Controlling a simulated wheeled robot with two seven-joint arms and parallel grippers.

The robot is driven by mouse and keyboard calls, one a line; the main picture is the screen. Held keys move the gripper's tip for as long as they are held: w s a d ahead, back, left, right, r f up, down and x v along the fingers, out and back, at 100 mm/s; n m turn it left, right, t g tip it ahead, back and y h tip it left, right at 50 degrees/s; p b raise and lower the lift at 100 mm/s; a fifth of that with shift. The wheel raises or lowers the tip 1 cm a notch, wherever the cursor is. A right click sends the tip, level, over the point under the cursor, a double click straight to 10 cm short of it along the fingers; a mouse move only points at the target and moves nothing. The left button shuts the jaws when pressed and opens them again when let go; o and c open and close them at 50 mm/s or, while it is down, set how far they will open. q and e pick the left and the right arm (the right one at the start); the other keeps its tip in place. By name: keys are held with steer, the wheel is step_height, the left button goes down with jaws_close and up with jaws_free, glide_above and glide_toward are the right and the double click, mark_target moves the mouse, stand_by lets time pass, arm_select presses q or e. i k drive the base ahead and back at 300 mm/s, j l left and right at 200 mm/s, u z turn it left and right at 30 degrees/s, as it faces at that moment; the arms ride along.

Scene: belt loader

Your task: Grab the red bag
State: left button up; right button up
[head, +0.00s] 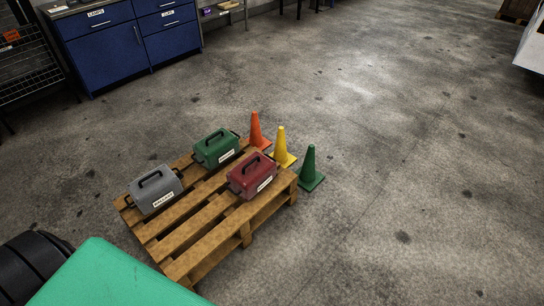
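The red bag (251,175) is a dark red, box-like case with a black top handle and a white label. It sits upright at the right side of a wooden pallet (211,241). A green case (215,149) and a grey case (155,190) of the same shape stand on the pallet to its left. Neither of my grippers is in the head view, and nothing is touching the red bag.
Orange (256,131), yellow (281,149) and green (311,169) cones stand on the floor by the pallet's far right edge. Blue cabinets (104,57) and a wire rack (28,70) are at the back left. The concrete floor (420,170) at right is clear.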

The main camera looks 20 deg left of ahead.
mark_target(247, 178)
steer(key=i+z, duration=0.15)
steer(key=i, duration=1.4)
